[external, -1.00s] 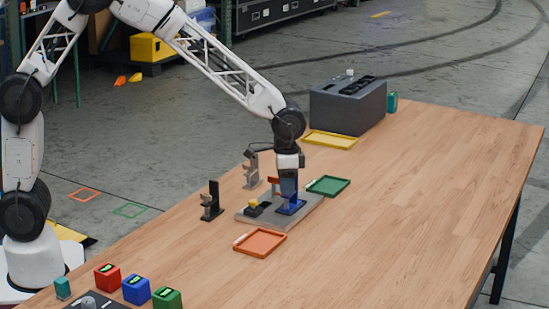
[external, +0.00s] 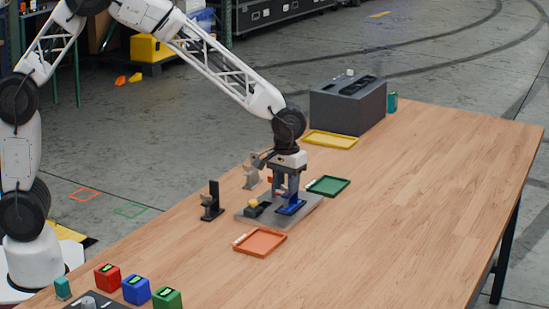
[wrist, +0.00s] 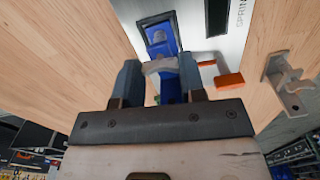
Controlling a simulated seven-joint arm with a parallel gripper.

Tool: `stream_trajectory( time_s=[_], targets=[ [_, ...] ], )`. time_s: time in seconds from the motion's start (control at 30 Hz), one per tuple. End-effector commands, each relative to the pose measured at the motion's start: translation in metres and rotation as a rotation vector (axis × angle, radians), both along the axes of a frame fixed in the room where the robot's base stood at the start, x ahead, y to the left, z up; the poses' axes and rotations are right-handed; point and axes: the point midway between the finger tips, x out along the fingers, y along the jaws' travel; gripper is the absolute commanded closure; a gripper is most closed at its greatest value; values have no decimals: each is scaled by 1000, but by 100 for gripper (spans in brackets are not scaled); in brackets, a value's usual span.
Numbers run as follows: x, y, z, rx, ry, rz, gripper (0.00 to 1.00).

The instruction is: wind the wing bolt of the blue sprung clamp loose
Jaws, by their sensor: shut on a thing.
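The blue sprung clamp (external: 291,208) stands on the right part of a grey plate (external: 272,220). In the wrist view its blue body (wrist: 170,90) lies beneath and between my fingers. A light grey wing bolt (wrist: 160,65) spans the gap between the fingertips. My gripper (wrist: 160,72) points down over the clamp and is shut on the wing bolt, with a finger at each end. In the external view my gripper (external: 286,187) hides most of the clamp's upper part, and I cannot make out the bolt there.
A red-orange handle (wrist: 229,80) and a grey bracket (wrist: 287,86) are close on the right in the wrist view. A black stand (external: 211,203) is left of the plate. Orange (external: 260,253), green (external: 340,193) and yellow trays lie around. The table's right side is clear.

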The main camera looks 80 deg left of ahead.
Motion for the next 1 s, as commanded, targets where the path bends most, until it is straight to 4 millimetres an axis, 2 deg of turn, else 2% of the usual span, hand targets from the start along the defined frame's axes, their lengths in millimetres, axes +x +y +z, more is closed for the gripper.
stream_trajectory(
  time_s=[0.3,0.73,0.77,0.9,1.0],
  targets=[
    [0,0,0,0,0,108,86],
    [0,0,0,0,0,117,86],
    [0,0,0,0,0,117,58],
    [0,0,0,0,0,117,36],
    [0,0,0,0,0,117,36]
  ],
)
